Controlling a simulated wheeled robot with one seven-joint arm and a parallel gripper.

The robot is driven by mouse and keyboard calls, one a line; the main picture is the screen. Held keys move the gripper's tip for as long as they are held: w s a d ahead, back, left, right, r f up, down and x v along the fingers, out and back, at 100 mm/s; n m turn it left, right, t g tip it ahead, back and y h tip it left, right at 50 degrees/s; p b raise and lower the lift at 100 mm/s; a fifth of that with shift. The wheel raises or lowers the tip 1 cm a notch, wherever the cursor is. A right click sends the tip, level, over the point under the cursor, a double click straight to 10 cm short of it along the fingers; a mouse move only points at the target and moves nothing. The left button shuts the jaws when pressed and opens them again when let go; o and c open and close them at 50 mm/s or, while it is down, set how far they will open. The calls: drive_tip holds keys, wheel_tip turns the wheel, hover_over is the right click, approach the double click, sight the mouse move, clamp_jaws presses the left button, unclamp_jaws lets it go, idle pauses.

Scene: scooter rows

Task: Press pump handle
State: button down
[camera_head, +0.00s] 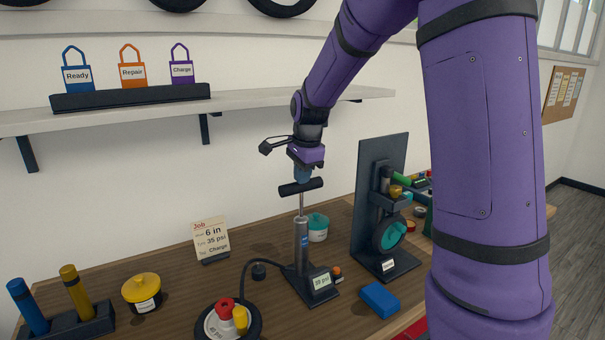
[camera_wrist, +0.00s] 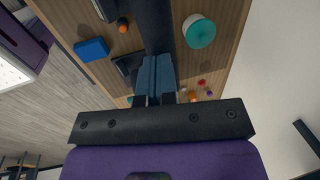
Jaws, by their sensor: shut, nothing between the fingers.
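The pump stands on the wooden bench with a silver barrel (camera_head: 302,245). Its black T-handle (camera_head: 311,184) is raised on a thin rod well above the barrel. My gripper (camera_head: 303,178) is shut and empty, pointing down with its blue fingertips at the middle of the handle. They look in contact, but I cannot be sure. In the wrist view the shut fingers (camera_wrist: 155,75) lie over the dark handle bar (camera_wrist: 155,28). The pump's base display (camera_head: 322,282) seems to read 39 psi, in small print. A hose runs from the pump toward a small wheel (camera_head: 253,323).
A job card (camera_head: 211,240) shows 6 in, 35 psi and Charge. A teal-lidded jar (camera_head: 317,228) is behind the pump. A black upright stand (camera_head: 378,190) and blue block (camera_head: 379,299) are at right. A shelf (camera_head: 250,107) runs behind my arm.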

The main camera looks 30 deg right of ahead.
wheel_tip(320, 180, down, 8)
drive_tip(key=shift+r, duration=0.1)
drive_tip(key=shift+s+f, duration=0.15)
drive_tip(key=shift+f, duration=0.1)
